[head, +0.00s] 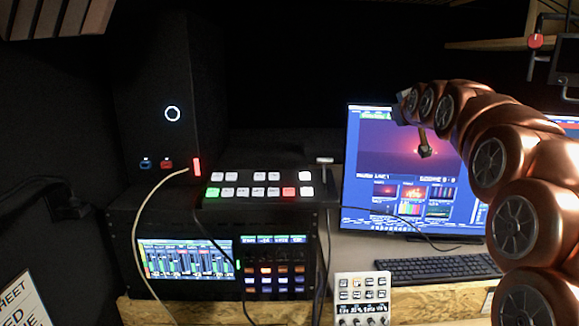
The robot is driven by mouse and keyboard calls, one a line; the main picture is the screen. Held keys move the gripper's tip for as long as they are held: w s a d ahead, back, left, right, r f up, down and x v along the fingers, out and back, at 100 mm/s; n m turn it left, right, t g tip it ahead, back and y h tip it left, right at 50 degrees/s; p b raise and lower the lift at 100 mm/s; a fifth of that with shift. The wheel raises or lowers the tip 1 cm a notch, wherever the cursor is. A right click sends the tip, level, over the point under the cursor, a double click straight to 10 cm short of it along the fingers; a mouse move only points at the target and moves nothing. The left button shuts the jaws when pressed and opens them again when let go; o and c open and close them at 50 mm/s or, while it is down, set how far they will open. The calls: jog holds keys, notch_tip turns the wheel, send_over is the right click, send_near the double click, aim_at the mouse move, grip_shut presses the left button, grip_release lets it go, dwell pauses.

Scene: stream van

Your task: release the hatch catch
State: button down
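I cannot identify the hatch catch for certain in the head view. A small red knob (535,41) sits on a dark bracket at the top right, above the wooden shelf edge; I cannot tell whether it belongs to a hatch. My copper-coloured arm reaches in from the right. My gripper (424,150) is in front of the upper part of the monitor, well left of and below the red knob. It is small and partly hidden by the arm, and its fingers are not clear.
A lit monitor (355,190) and a black keyboard (437,267) stand on the desk. A button panel (262,203) sits on a rack unit with screens (185,258). A white control pad (362,290) is at the desk's front. Loose cables hang at the left.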

jog(key=s+a+f+g+y, duration=0.1)
jog(key=s+a+f+g, duration=0.45)
jog(key=s+f, duration=0.65)
jog(key=s+a+f+m+g, duration=0.1)
jog(key=s+f+g, duration=0.2)
jog(key=s+f, duration=0.5)
jog(key=s+a+f+m+g, duration=0.1)
jog(key=s+f+g, duration=0.3)
jog(key=s, duration=1.7)
jog(key=s+a+f+m+g+p, duration=0.1)
jog(key=s+f+g, duration=0.3)
jog(key=s+f, duration=0.8)
jog(key=s, duration=0.3)
jog(key=shift+a+m, duration=0.3)
jog(key=c, duration=1.9)
grip_release()
jog(key=shift+f, duration=0.1)
